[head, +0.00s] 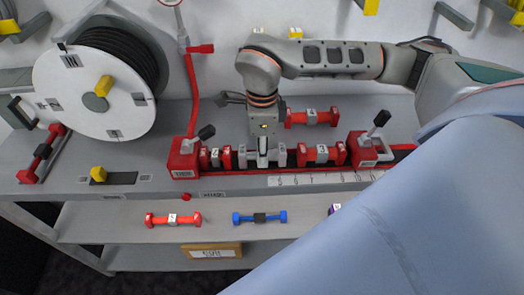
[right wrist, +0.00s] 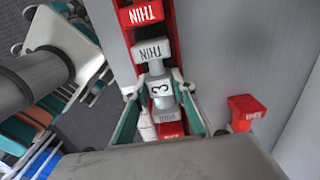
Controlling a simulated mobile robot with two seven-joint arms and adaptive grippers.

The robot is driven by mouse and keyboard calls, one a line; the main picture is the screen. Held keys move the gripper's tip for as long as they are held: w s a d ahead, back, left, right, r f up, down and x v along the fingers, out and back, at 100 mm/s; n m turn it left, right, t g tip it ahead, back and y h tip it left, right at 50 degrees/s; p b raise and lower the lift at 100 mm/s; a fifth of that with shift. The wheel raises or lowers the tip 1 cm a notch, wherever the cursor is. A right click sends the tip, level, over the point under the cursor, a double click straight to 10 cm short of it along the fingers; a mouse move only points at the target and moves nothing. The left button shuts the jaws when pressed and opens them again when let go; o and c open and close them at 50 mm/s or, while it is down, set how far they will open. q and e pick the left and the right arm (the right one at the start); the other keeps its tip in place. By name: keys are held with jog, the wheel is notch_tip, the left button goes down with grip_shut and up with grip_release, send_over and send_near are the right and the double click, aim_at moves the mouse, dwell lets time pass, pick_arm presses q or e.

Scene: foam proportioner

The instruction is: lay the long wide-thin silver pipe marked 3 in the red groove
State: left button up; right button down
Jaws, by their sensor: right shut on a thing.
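The silver pipe marked 3 (head: 281,156) is held by my right gripper (head: 263,160), whose fingers straddle its middle. In the right wrist view, the pipe (right wrist: 158,88) shows its 3 between my fingers (right wrist: 160,88), with the end reading THIN toward the top; the other end's label is too small to read. The pipe is in line with the red groove (right wrist: 128,37), at or just above it; I cannot tell whether it rests on the bottom. In the head view it lies between two red pipes, the left one (head: 215,156) and the right one (head: 322,153). My left gripper is not in view.
Red valve blocks stand at the row's left (head: 183,160) and right (head: 369,150). Another red pipe (head: 311,117) lies behind the row. A hose reel (head: 70,92) stands at left. The lower shelf holds a red pipe (head: 173,219) and a blue pipe (head: 259,217).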

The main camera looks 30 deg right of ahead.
jog(key=shift+f, duration=0.2)
jog(key=c, duration=1.7)
grip_release()
notch_tip(320, 180, up, 12)
jog(key=shift+r, duration=0.2)
jog(key=shift+f+p, duration=0.1)
jog(key=shift+p, duration=0.2)
